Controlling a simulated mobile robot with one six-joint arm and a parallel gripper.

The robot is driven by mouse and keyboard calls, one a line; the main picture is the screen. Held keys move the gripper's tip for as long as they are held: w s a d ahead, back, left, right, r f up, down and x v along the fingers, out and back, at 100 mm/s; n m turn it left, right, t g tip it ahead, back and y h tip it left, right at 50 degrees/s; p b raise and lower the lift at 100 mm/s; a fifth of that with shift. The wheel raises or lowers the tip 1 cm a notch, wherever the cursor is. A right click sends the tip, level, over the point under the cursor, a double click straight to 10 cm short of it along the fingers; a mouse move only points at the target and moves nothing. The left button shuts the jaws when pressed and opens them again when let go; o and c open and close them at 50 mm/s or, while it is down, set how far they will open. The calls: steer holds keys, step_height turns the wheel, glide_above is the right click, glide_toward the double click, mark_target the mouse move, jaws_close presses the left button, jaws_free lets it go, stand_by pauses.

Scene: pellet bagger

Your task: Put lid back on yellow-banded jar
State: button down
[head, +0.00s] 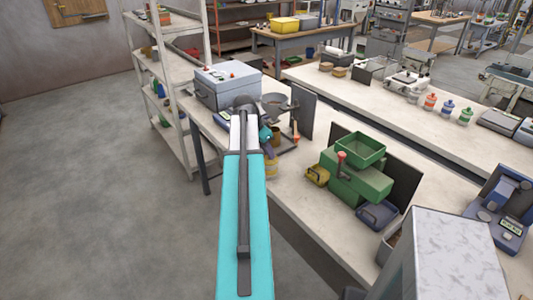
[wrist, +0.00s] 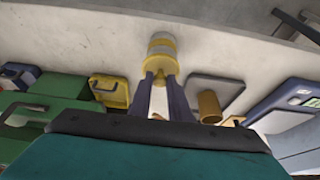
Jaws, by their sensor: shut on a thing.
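The yellow-banded jar (wrist: 162,42) stands on the pale bench, straight ahead of my fingers in the wrist view. It shows yellow and grey bands. In the head view the jar (head: 271,169) is partly hidden by my arm. My gripper (wrist: 161,78) is shut on the small yellow knob of the lid (wrist: 159,66), between two dark purple fingers. The lid lines up with the jar's near end in the wrist view. I cannot tell whether lid and jar touch. In the head view my arm covers most of the gripper.
A grey box (head: 228,86) stands behind. A brown cup (wrist: 209,106) is close to my right finger in the wrist view.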

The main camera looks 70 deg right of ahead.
stand_by(0.7)
steer(key=c, duration=1.6)
jaws_free()
steer(key=o, duration=0.5)
steer(key=shift+s+r, duration=0.1)
steer(key=shift+r, duration=0.05)
steer(key=shift+r+p, duration=1.9)
steer(key=shift+r, duration=1.45)
jaws_close()
steer(key=shift+f+b, duration=1.4)
steer(key=shift+f, duration=1.2)
